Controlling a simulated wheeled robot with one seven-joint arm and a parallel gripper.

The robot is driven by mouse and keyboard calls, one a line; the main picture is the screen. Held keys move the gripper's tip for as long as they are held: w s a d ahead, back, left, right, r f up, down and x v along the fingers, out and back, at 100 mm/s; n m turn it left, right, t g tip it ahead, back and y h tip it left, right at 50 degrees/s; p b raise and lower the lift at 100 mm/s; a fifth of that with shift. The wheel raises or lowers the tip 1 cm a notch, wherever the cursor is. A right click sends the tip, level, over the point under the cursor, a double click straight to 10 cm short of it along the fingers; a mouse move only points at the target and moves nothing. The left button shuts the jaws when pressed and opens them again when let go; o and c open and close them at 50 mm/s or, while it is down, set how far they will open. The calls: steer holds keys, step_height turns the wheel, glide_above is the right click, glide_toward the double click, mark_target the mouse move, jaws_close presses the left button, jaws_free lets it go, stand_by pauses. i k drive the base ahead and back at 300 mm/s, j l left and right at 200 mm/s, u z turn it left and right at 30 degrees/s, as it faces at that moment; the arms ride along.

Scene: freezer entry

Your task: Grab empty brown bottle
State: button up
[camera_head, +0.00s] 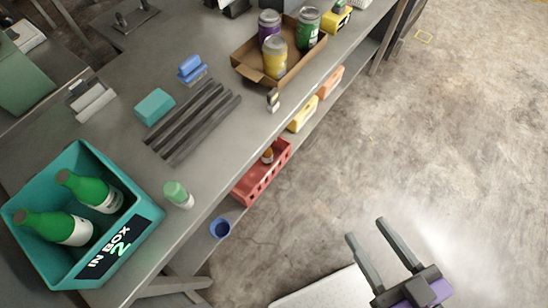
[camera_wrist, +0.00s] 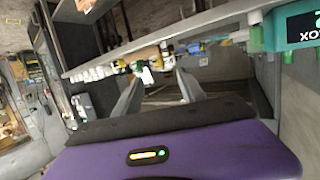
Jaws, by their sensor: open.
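A small brown-orange bottle (camera_head: 267,155) stands in a red crate (camera_head: 246,188) on the shelf under the grey bench; its lower part is hidden by the crate, and I cannot tell whether it is empty. My gripper (camera_head: 366,229) is open and empty over the floor, right of and below the crate in the head view, well apart from the bottle. In the wrist view my open fingers (camera_wrist: 158,80) point toward the bench and shelves. I cannot make out the brown bottle for certain there.
A teal box (camera_head: 150,240) with two green bottles sits on the bench (camera_head: 225,125). A cardboard tray (camera_head: 248,70) of cans is farther back. A blue cup (camera_head: 220,228) and yellow and orange items share the lower shelf. The floor on the right is clear.

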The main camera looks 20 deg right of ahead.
mark_target(267, 156)
steer(key=i+l+u, duration=0.15)
steer(key=l+u, duration=0.2)
steer(key=i+l+u, duration=0.15)
steer(key=l+u, duration=0.95)
steer(key=i+l, duration=0.05)
